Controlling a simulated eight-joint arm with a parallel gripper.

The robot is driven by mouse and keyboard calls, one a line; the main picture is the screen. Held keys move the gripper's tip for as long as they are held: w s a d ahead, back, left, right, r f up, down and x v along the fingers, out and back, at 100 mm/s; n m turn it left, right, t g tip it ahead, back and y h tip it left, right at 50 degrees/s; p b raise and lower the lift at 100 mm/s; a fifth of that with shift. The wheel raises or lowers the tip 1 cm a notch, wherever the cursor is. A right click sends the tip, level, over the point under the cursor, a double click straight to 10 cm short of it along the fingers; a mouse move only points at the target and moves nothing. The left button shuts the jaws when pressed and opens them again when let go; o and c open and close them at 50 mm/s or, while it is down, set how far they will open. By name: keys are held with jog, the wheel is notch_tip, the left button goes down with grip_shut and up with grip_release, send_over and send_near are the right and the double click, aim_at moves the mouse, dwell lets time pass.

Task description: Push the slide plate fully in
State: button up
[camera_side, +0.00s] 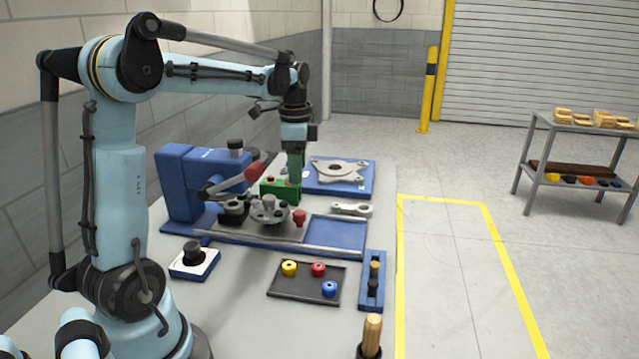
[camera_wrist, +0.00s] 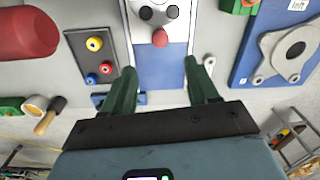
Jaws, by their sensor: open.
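The grey slide plate (camera_side: 236,237) lies in a blue track (camera_side: 341,230) on the table. It carries a round grey metal part (camera_side: 268,210) and a red knob (camera_side: 299,218) near its right end. In the wrist view the slide plate (camera_wrist: 141,23) is at the top, with its red knob (camera_wrist: 160,38) at its near end and bare blue track (camera_wrist: 160,66) below. My gripper (camera_side: 294,180) points down with green fingers. In the wrist view my gripper (camera_wrist: 163,74) is open and empty, its fingers apart on either side of the bare track and clear of the knob.
A blue press (camera_side: 187,180) with a red-handled lever (camera_side: 258,172) stands at left. A green block (camera_side: 270,190) is by the fingers. A blue fixture (camera_side: 366,184) is behind. A dark tray (camera_side: 306,290) with colored knobs and a blue holder (camera_side: 371,293) are in front.

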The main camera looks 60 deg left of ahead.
aim_at(299, 213)
jog(key=f+m, duration=0.2)
jog(key=f, duration=0.2)
jog(key=f+m, duration=0.2)
jog(key=f, duration=0.2)
jog(key=f+m, duration=0.3)
jog(key=f, duration=0.1)
jog(key=shift+w+a+g+h, duration=0.15)
jog(key=shift+w+g+h, duration=0.05)
jog(key=shift+g+h, duration=0.1)
jog(key=shift+r, duration=0.1)
jog(key=shift+c, duration=0.2)
grip_shut()
